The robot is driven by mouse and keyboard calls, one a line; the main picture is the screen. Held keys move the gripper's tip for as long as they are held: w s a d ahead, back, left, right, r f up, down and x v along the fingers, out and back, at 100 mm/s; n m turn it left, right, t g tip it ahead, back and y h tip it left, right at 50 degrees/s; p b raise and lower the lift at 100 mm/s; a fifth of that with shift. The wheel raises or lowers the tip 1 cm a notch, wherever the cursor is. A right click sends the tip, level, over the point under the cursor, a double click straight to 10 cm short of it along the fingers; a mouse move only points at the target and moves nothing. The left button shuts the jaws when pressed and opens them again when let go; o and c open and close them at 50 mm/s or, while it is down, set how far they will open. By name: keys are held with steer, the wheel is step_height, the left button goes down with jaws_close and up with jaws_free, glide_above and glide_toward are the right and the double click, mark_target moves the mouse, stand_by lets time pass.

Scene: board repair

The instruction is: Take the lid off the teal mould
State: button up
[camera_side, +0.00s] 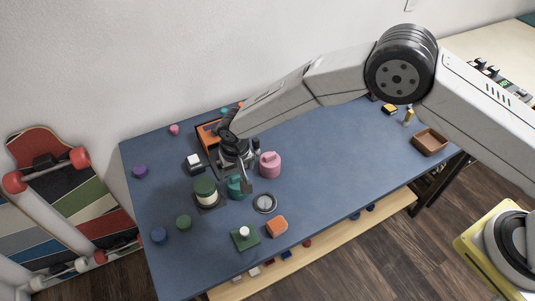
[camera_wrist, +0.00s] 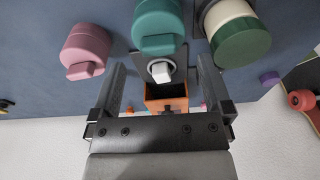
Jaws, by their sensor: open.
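The teal mould (camera_side: 235,188) stands on the blue table, partly hidden behind my gripper in the side view. In the wrist view the teal mould (camera_wrist: 158,28) is at the top centre, with its rounded lid and a raised grip bar facing me. My gripper (camera_wrist: 163,68) is open and its fingers are empty. In the wrist view the teal mould lies beyond the fingertips, roughly centred between them. In the side view my gripper (camera_side: 243,176) is just above and beside the teal mould; I cannot tell whether they touch.
A pink mould (camera_side: 269,165) stands close to the right, and a cream mould with a green lid (camera_side: 205,190) close to the left. A white-knobbed block (camera_side: 195,162) and an orange box (camera_side: 208,132) are behind. A round grey disc (camera_side: 265,203) lies in front. The table's right half is mostly clear.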

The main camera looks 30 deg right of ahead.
mark_target(237, 176)
steer(key=shift+w+d+f, duration=0.1)
steer(key=shift+w+f, duration=0.1)
steer(key=shift+f, duration=1.1)
steer(key=shift+w+f, duration=0.15)
steer(key=shift+f, duration=1.1)
steer(key=c, duration=0.9)
steer(key=shift+r, duration=0.2)
